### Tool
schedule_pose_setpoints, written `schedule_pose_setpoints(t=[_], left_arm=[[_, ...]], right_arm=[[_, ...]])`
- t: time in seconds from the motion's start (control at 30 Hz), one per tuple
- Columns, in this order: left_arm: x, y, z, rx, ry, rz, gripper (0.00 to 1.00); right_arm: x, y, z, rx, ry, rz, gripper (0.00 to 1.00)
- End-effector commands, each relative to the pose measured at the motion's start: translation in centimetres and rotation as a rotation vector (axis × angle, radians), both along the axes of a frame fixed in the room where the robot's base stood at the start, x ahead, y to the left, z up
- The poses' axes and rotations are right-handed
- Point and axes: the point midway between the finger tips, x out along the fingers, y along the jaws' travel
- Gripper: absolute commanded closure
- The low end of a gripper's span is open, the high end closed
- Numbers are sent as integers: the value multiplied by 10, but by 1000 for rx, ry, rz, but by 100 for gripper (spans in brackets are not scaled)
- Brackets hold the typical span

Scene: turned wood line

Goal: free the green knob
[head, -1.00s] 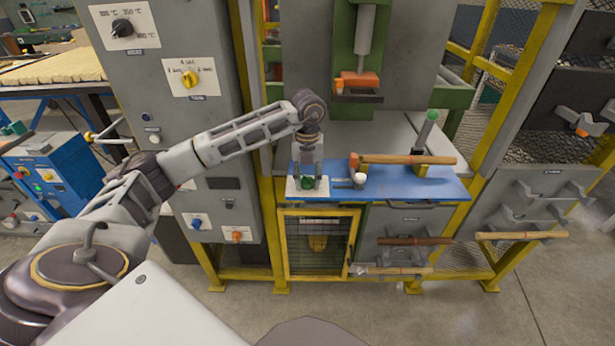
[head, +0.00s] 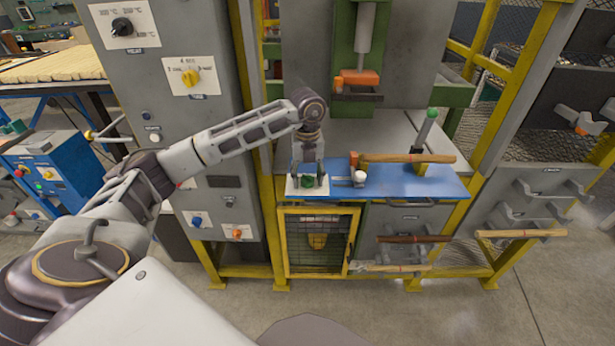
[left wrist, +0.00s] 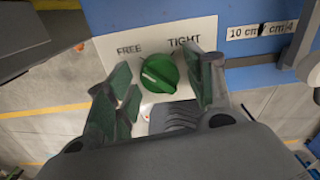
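The green knob (head: 308,182) sits on a white plate (head: 293,190) at the left end of the blue bench. In the left wrist view the knob (left wrist: 159,73) is round with a raised grip bar, between the printed words FREE (left wrist: 129,50) and TIGHT (left wrist: 184,41). Its grip bar slants, and which word it points at is hard to tell. My left gripper (left wrist: 160,79) is open, with its green-padded fingers on either side of the knob. Gaps show between the pads and the knob. My right gripper is not in view.
A green-topped post (head: 427,125) stands at the right. A yellow-framed cage (head: 318,245) is below. A grey control cabinet (head: 190,130) stands left, and the press (head: 357,80) behind.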

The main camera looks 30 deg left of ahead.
Motion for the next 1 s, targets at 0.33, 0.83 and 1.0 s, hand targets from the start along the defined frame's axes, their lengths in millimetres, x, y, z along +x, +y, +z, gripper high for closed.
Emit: schedule_pose_setpoints(t=[0.33,0.83,1.0], left_arm=[[0,0,0,0,0,-1,42],[1,-1,45,-1,-2,-1,42],[1,0,70,0,-3,-1,42]], right_arm=[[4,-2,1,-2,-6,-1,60],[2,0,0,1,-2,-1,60],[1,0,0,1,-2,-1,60]])
